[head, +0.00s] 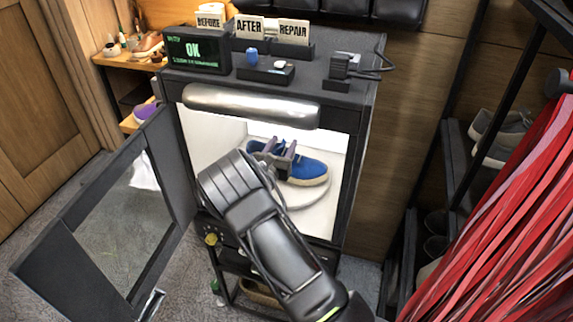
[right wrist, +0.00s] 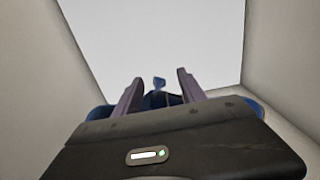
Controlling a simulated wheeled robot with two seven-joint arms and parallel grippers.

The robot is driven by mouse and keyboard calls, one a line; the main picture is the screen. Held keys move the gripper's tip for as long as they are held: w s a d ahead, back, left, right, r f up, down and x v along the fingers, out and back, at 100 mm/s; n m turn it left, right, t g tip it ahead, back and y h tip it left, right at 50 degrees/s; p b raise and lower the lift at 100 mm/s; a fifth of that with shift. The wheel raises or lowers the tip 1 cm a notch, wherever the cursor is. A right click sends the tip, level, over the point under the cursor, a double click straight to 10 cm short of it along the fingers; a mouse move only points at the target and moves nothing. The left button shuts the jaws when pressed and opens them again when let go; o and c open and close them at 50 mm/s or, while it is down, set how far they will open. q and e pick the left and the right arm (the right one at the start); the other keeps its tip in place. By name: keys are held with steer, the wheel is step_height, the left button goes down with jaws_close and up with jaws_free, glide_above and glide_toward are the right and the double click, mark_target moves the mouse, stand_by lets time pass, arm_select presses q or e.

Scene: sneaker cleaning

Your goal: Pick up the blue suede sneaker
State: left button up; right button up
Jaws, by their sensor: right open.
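The blue suede sneaker (head: 309,169) has a tan sole and lies inside the lit white chamber of the black cabinet (head: 345,190), on a round white turntable (head: 308,193). My right gripper (head: 280,156) reaches in through the open front with its fingers over the middle of the sneaker. The gripper is open. In the right wrist view, the two fingers (right wrist: 157,88) stand apart with blue parts of the sneaker (right wrist: 98,113) showing beside and between them. The gripper body hides most of the sneaker there, so I cannot tell whether the fingers touch it. My left gripper is not in view.
The cabinet's glazed door (head: 128,220) stands open at left. A display reading OK (head: 196,50) and BEFORE, AFTER and REPAIR cards (head: 250,27) are on top. A shoe rack (head: 470,165) and red strips (head: 510,220) stand at right. Chamber walls are close around the gripper.

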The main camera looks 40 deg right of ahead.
steer(key=shift+c, duration=0.5)
jaws_close()
steer(key=shift+r, duration=0.1)
stand_by(0.9)
